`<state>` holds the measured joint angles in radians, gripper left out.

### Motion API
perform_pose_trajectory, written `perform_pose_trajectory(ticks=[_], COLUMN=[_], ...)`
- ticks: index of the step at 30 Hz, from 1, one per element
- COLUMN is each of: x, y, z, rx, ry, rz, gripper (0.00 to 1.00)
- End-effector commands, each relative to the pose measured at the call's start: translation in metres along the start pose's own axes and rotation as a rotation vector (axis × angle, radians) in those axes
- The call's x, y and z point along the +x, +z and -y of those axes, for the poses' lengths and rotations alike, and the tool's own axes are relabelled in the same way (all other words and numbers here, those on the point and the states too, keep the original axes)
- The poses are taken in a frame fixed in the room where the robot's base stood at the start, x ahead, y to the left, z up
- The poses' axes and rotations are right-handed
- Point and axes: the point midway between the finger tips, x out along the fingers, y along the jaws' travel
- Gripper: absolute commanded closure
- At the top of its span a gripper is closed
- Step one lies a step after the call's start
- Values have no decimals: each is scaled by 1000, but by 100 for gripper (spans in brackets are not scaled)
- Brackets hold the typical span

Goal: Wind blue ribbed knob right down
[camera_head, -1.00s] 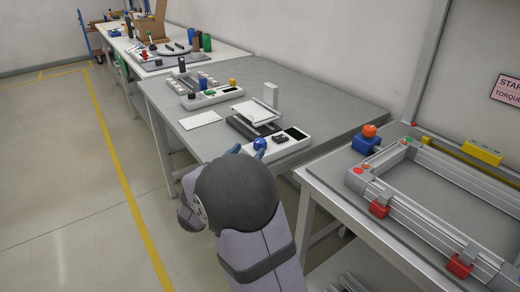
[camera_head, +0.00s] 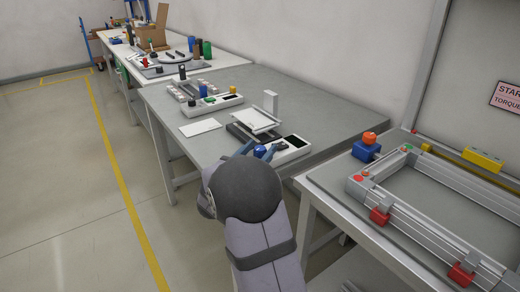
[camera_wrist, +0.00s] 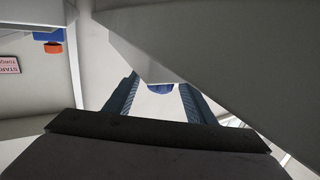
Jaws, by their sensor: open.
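The blue knob (camera_head: 260,151) sits at the near end of a white control unit (camera_head: 298,150) with a black panel, on the grey table. My gripper (camera_head: 263,149) is open, with its blue fingers on either side of the knob in the head view. In the wrist view the fingers of my gripper (camera_wrist: 158,98) are spread, and a small blue part of the knob (camera_wrist: 161,88) shows between them. Most of the knob is hidden there, and I cannot tell whether the fingers touch it. Its ribs are too small to make out.
A white card (camera_head: 200,127) and a tray of parts (camera_head: 211,104) lie to the left. At right, another bench holds a metal frame (camera_head: 440,222) and a blue block with an orange button (camera_head: 367,147).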

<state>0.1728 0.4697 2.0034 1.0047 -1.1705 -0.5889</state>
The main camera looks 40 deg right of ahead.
Motion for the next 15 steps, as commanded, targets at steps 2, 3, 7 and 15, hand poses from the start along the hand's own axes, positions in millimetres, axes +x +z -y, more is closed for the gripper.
perform_pose_trajectory(ticks=[2, 3, 7, 15], x=[3, 4, 4, 4], y=[0, 0, 0, 0], z=[0, 0, 0, 0], rx=[-1, 0, 0, 0], ry=[0, 0, 0, 0], rz=[0, 0, 0, 0], gripper=[50, 50, 50, 91])
